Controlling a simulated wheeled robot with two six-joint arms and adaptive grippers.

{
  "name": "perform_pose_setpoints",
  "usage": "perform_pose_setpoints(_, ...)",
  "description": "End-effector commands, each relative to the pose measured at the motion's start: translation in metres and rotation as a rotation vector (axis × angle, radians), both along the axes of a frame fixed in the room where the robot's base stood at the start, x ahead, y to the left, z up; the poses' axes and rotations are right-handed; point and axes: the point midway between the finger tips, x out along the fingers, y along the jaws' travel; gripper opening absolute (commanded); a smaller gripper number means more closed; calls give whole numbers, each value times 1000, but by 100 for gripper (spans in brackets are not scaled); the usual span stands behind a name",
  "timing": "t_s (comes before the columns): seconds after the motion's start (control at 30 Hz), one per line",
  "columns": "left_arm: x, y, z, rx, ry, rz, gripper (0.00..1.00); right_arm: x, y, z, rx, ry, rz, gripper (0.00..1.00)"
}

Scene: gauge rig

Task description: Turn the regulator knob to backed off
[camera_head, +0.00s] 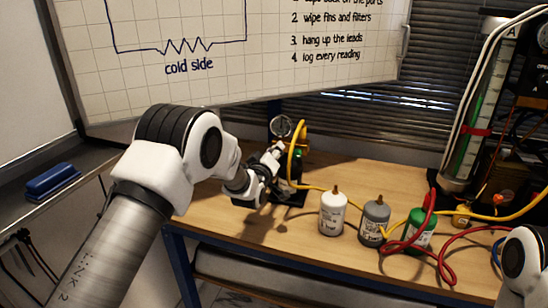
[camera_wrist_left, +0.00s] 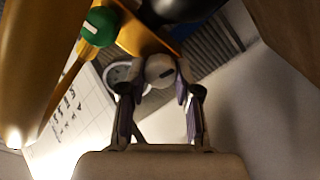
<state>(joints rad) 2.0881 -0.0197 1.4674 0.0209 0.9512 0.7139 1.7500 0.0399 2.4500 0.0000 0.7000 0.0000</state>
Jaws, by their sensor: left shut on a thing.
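The regulator (camera_head: 299,150) stands on a dark base at the back of the bench, with a round gauge (camera_head: 281,127) on top. In the left wrist view, the pale grey round regulator knob (camera_wrist_left: 160,71) with a dark mark on its face sits between the fingertips of my left gripper (camera_wrist_left: 160,84). The left gripper is shut on the knob, one finger at each side. In the head view, my left gripper (camera_head: 275,160) reaches the regulator from the left and hides the knob. My right gripper is out of view.
White (camera_head: 332,213), grey (camera_head: 374,222) and green (camera_head: 420,230) bottles stand in front of the regulator. Yellow (camera_head: 485,214) and red (camera_head: 446,262) hoses run across the right side. The whiteboard (camera_head: 240,50) hangs behind. A green-filled column (camera_head: 478,110) stands right.

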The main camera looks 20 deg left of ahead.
Motion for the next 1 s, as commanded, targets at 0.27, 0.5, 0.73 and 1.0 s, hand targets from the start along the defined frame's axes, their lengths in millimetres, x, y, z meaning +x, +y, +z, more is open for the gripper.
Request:
perform_pose_setpoints(0.27,0,0,-5,-260,3,-1,0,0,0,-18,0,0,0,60)
perform_pose_setpoints(0.5,0,0,-6,-487,4,-1,0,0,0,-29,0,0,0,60)
perform_pose_setpoints(0.73,0,1,-6,-705,4,0,0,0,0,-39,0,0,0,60)
perform_pose_setpoints(1.0,0,0,-7,-962,4,-1,0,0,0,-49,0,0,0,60)
